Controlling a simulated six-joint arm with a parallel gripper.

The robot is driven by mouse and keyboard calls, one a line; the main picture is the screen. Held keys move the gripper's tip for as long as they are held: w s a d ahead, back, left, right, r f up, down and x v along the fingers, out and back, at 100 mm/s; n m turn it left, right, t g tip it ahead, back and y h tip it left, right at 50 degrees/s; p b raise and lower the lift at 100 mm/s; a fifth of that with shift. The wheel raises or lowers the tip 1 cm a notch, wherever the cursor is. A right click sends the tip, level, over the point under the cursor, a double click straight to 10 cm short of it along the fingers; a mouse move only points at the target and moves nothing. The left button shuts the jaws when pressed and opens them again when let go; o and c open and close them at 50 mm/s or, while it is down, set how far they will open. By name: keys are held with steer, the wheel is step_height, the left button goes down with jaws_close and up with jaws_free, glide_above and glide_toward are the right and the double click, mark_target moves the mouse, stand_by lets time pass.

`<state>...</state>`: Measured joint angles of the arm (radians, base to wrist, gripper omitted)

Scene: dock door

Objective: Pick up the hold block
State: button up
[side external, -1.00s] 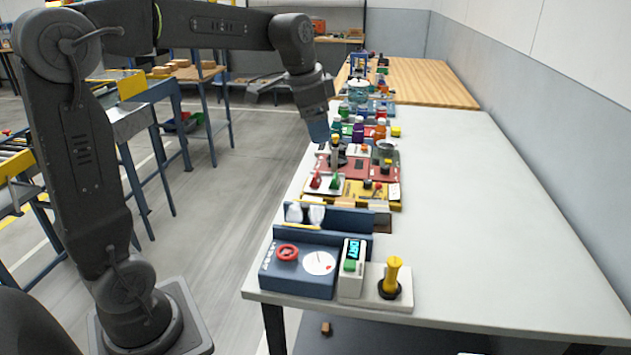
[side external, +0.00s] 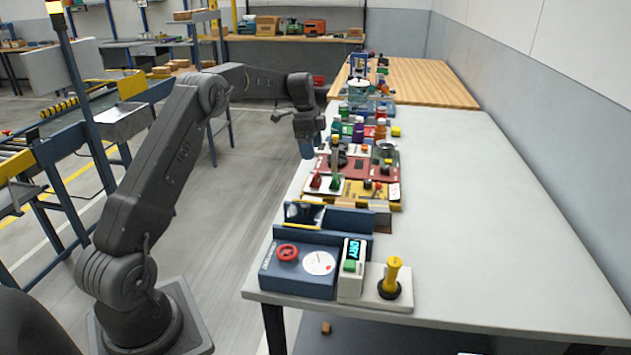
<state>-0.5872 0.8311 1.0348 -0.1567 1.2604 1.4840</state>
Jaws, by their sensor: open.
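My gripper (side external: 307,152) hangs from the arm's end above the left edge of the long table, pointing down. It is small here; it is open, and I see nothing held in it. It is left of the red and yellow panels and clear of the table top. I cannot tell for certain which thing is the hold block. A small brown block (side external: 326,328) lies low under the near end of the table. A tan block-like piece (side external: 382,218) also sits beside the blue holder (side external: 345,219) on the table.
A blue box with a red ring (side external: 288,252), a display unit (side external: 351,268) and a yellow-handled post (side external: 392,277) stand at the table's near end. Coloured fixtures crowd the left edge further back. The grey table top (side external: 490,230) is bare to the right.

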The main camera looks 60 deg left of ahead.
mark_target(316, 174)
steer(key=f, duration=0.4)
steer(key=shift+w+d, duration=0.15)
steer(key=shift+d, duration=0.1)
steer(key=shift+d+f, duration=0.25)
steer(key=shift+f, duration=1.05)
steer(key=shift+d+f, duration=0.25)
steer(key=shift+f, duration=1)
steer(key=c, duration=1)
